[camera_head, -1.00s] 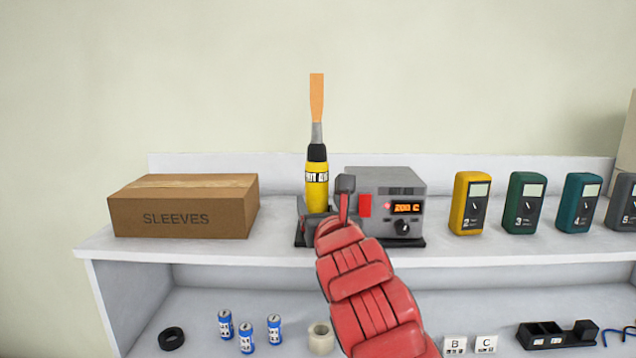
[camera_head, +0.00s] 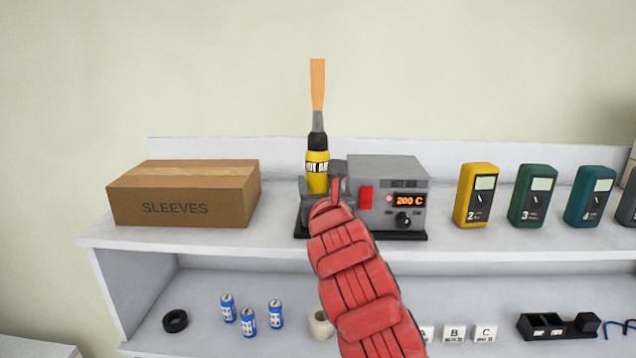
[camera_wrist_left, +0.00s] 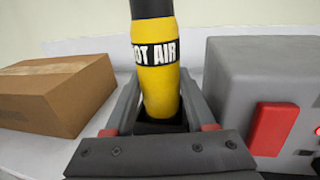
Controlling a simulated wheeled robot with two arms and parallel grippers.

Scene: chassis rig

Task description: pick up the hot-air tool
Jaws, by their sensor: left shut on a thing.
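The hot-air tool (camera_head: 317,170) stands upright on the shelf, with a yellow body, a black collar, a grey neck and an orange tip. My left gripper (camera_head: 322,188) is low on its yellow body, and its red arm hides part of the tool's base. In the left wrist view, the grey fingers lie on both sides of the yellow body (camera_wrist_left: 157,75), shut on it. The tool's lower end is in a dark area between the fingers; I cannot tell whether it still rests in its holder. My right gripper is not in view.
The grey control station (camera_head: 388,172), reading 200 C, stands close on the right. A cardboard SLEEVES box (camera_head: 180,200) is to the left. Several meters, including a yellow one (camera_head: 475,195), stand further right.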

